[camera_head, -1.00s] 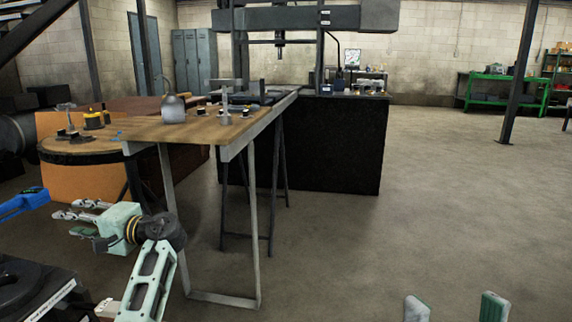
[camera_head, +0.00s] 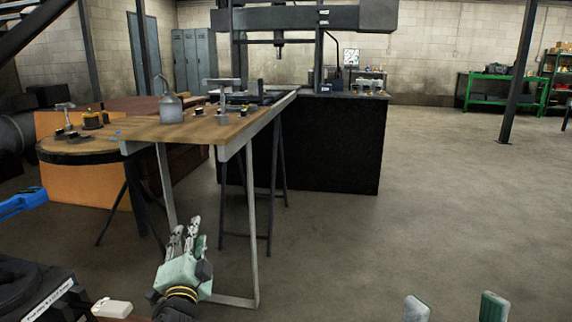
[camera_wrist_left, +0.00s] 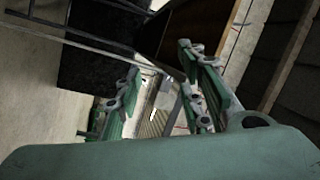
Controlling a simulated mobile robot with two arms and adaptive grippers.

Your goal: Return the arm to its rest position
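My left gripper (camera_head: 184,238) is low in the head view, in front of the near legs of the wooden table. Its fingers point up and away from me. In the left wrist view its two fingers (camera_wrist_left: 163,105) stand apart with nothing between them, so it is open and empty. Two pale green tips of my right arm's side (camera_head: 455,308) show at the bottom edge of the head view, standing apart with bare floor between them. The rest of the right gripper is out of frame.
The wooden table (camera_head: 150,131) carries an oil can (camera_head: 171,108) and small parts. Its metal leg frame (camera_head: 252,225) stands close beside the left gripper. A round table (camera_head: 80,152) is at left, with a blue object (camera_head: 22,202) nearer. Floor at right is clear.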

